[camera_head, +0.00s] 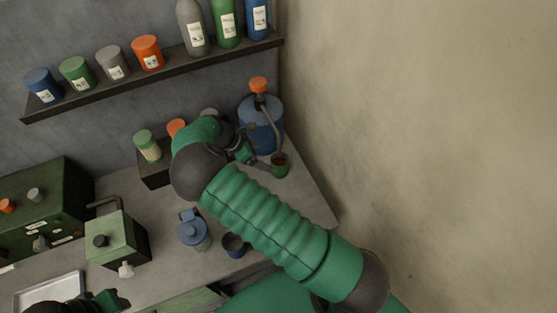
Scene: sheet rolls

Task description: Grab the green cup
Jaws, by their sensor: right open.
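The green cup (280,169) stands on the counter in the back right corner, below the thin spout of a blue dispenser with an orange top. My right arm reaches in from the lower right, and its gripper (262,161) is open just to the left of the cup. The fingers are small and partly overlap the blue dispenser; I cannot tell whether they touch the cup. A dark green and black part of my left gripper (112,299) shows at the bottom left edge, and its fingers are not clear.
The blue dispenser (262,125) stands behind the cup. A dark blue cup (235,244) and a blue-lidded jar (192,232) stand nearer. A green machine (117,239) and a white tray (48,291) are at left. A shelf (150,83) holds several containers above. The wall closes off the right.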

